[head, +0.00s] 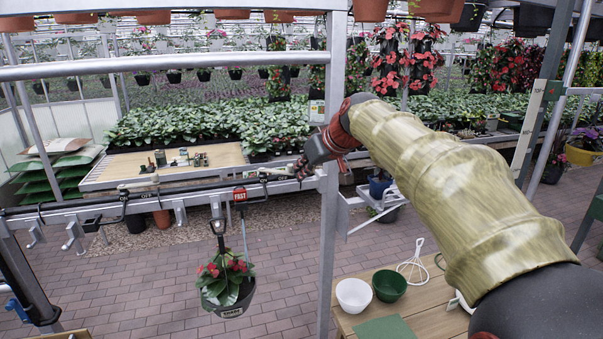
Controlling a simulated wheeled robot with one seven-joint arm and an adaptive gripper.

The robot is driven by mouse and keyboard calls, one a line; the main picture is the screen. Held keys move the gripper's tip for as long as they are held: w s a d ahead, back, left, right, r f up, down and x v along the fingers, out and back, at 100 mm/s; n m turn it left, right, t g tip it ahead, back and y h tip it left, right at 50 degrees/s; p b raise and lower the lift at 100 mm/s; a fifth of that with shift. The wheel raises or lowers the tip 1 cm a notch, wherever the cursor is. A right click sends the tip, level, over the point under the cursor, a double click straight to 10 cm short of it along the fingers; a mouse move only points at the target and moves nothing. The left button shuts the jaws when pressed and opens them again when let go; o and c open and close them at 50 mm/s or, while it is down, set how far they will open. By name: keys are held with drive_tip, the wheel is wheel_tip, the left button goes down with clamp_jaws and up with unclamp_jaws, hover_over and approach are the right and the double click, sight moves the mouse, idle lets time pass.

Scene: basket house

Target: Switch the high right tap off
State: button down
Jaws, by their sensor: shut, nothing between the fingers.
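A small pale lever-like fitting (268,172), which looks like the right tap, sits on the grey pipe rail just left of the upright post. A similar fitting (138,184) is further left on the same rail. My gripper (303,167) is shut and empty, at the rail's right end, just right of the pale fitting. It overlaps the post in the picture. I cannot tell whether its fingertips touch the fitting. The lever's exact setting is too small to read.
A metal post (329,240) stands close to my gripper. A horizontal bar (170,63) crosses above. A hanging flower pot (230,297) and a red tag (240,194) hang below the rail. A wooden table (420,312) with a white bowl (353,294) and green bowl (389,285) is lower right.

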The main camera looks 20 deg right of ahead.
drive_tip(key=shift+w+d+n+y, duration=0.1)
drive_tip(key=shift+n+y, duration=0.2)
drive_tip(key=w+d+n+g+y, duration=0.1)
drive_tip(key=w+d+n+y, duration=0.1)
drive_tip(key=w+n+y, duration=0.1)
drive_tip(key=shift+w+d+n+g+p, duration=0.45)
drive_tip(key=shift+w+n, duration=0.25)
drive_tip(key=shift+w, duration=0.5)
drive_tip(key=shift+w, duration=0.15)
drive_tip(key=shift+a, duration=0.1)
